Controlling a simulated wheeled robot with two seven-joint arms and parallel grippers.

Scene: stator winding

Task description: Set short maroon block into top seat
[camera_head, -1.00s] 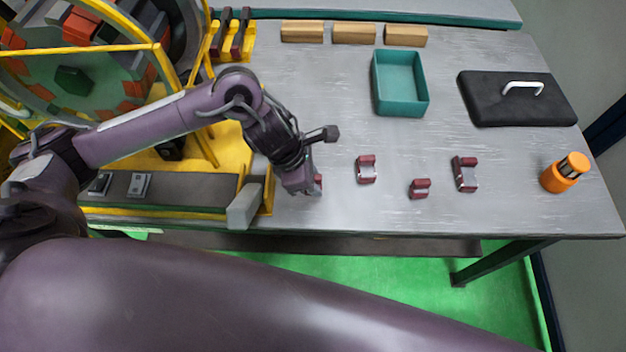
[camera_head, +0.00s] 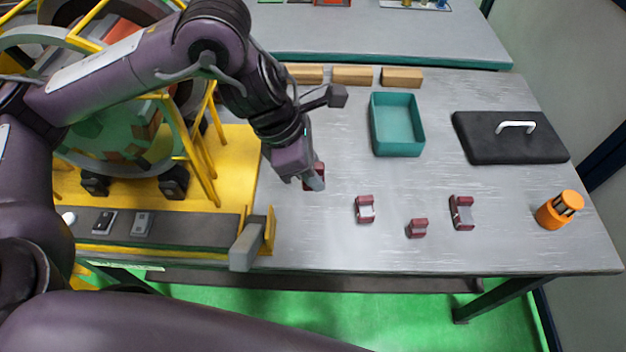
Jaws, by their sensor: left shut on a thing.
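My left gripper (camera_head: 312,178) is shut on a maroon block (camera_head: 319,170), which is mostly hidden by the fingers. It is above the left part of the grey table. Three other maroon blocks sit on the table to the right: one (camera_head: 365,209) nearest the gripper, a smaller one (camera_head: 417,228) in the middle, and a longer one (camera_head: 462,212) at the right. The stator (camera_head: 115,130), a round green and orange wheel in a yellow frame, stands at the left, partly hidden by my left arm. I cannot make out the top seat. My right gripper is not in view.
A teal bin (camera_head: 397,125) and a black lid with a white handle (camera_head: 510,137) stand at the back right. Wooden blocks (camera_head: 354,76) line the back. The table front (camera_head: 400,255) is clear.

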